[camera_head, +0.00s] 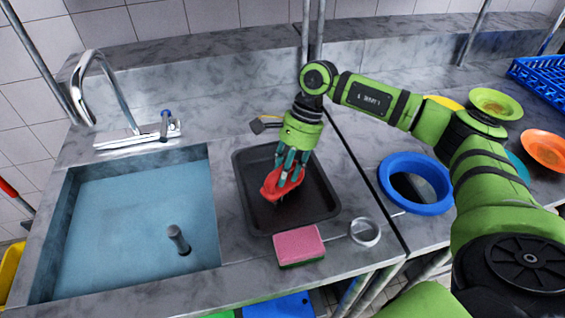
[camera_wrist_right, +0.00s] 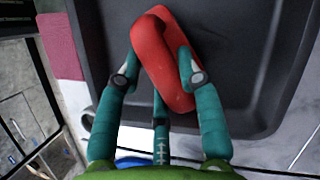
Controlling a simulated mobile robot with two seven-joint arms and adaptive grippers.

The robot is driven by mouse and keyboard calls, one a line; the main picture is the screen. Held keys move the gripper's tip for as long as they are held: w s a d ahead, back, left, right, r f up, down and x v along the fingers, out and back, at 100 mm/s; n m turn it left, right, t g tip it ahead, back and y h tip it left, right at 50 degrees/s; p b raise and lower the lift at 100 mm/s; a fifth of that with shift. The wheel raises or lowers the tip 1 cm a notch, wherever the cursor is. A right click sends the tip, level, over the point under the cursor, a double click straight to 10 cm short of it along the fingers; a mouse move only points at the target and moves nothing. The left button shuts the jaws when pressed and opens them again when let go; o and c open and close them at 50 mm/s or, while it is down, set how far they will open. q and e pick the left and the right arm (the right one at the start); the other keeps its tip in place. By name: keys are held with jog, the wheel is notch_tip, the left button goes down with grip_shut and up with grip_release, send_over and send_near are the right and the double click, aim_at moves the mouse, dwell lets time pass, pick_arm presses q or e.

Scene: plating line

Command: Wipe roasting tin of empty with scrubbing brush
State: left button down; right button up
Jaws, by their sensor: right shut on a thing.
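The black roasting tin (camera_head: 318,201) sits on the grey marbled counter, to the right of the sink. Its floor looks dark and bare. My right gripper (camera_head: 288,172) reaches down over the tin and is shut on the red scrubbing brush (camera_head: 283,186), which is low inside the tin. In the right wrist view my right gripper's fingers (camera_wrist_right: 158,80) hold the red brush body (camera_wrist_right: 165,62) from both sides, with the tin's floor (camera_wrist_right: 235,50) behind it. The bristles are mostly hidden, so contact with the floor is unclear. My left gripper is not in view.
A pink and green sponge (camera_head: 298,245) lies at the tin's front edge, beside a small metal ring-shaped item (camera_head: 364,232). The water-filled sink (camera_head: 140,215) is on the left. A blue ring-rimmed opening (camera_head: 416,207) and several coloured dishes are on the right.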

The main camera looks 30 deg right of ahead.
jog(key=shift+s+a+f, duration=0.15)
jog(key=shift+s+a, duration=0.05)
jog(key=shift+s, duration=0.8)
jog(key=shift+b, duration=0.3)
jog(key=shift+w+d+r+b, duration=0.15)
jog(key=shift+w+b, duration=0.15)
jog(key=shift+w, duration=0.5)
jog(key=shift+w+d+b, duration=0.15)
jog(key=shift+w+b, duration=0.2)
jog(key=shift+w, duration=0.45)
jog(key=shift+w+d+r+b, duration=0.15)
jog(key=shift+w+b, duration=0.15)
jog(key=shift+w, duration=0.5)
jog(key=shift+r+p, duration=1.6)
jog(key=shift+r, duration=1.4)
jog(key=shift+r+p, duration=0.75)
jog(key=shift+r, duration=0.75)
